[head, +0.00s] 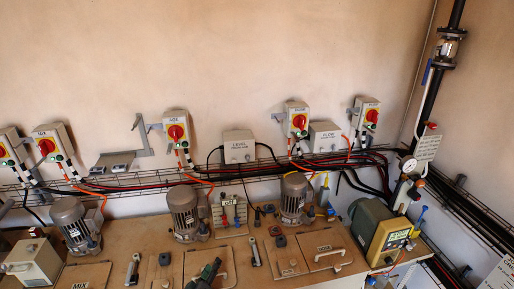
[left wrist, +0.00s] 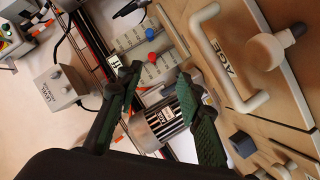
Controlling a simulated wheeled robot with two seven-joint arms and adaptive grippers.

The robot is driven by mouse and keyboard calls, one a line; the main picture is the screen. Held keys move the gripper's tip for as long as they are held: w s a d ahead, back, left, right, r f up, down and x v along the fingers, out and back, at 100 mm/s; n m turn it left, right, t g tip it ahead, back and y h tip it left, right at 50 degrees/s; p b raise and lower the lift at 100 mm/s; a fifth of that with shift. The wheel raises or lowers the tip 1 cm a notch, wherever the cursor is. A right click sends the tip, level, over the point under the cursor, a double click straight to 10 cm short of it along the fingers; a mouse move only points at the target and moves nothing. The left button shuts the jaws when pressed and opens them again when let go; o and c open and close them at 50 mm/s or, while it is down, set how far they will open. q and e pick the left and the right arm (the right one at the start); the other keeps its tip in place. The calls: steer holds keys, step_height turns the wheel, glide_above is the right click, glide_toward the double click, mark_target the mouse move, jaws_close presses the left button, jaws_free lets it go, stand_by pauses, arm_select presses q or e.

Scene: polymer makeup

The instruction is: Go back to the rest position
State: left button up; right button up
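My left gripper (head: 207,271) shows at the bottom of the head view, dark and partly cut off by the lower edge. It is above the wooden bench top. In the left wrist view its two green-padded fingers (left wrist: 160,76) stand apart with nothing held between them. A grey motor (left wrist: 158,122) shows behind and between the fingers, apart from them as far as I can tell.
The bench has lids with white handles (head: 328,256) and several grey motors (head: 186,212). A yellow-fronted pump unit (head: 380,232) stands at right. Switch boxes (head: 176,128), the LEVEL box (head: 238,148) and a cable tray line the wall. The air above the bench looks free.

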arm_select(q)
steer(key=s+a+f+m+g+y, duration=0.1)
steer(key=s+a+f+g, duration=0.1)
steer(key=s+a+f, duration=0.45)
steer(key=s+a+f+m+g+y, duration=0.1)
steer(key=s+a+f+m+g, duration=0.2)
steer(key=s, duration=0.7)
steer(key=s+a+f+m+g+y, duration=0.1)
steer(key=s+a+m+g, duration=0.2)
steer(key=s, duration=0.9)
steer(key=s+a+f+m+g+y, duration=0.1)
steer(key=s+a+f+g, duration=0.15)
steer(key=s+a, duration=0.65)
steer(key=s+d+f+g+h, duration=0.1)
steer(key=s+d+f, duration=0.1)
steer(key=f, duration=1.2)
steer(key=s+d+f+g, duration=0.1)
steer(key=s+d+f, duration=0.15)
steer(key=f, duration=1.05)
steer(key=s+f+g, duration=0.1)
steer(key=s+f, duration=1.8)
steer(key=f, duration=0.1)
steer(key=shift+d+m+b, duration=0.2)
steer(key=shift+m+b, duration=0.15)
steer(key=shift+m, duration=0.05)
steer(key=shift+s+f, duration=0.1)
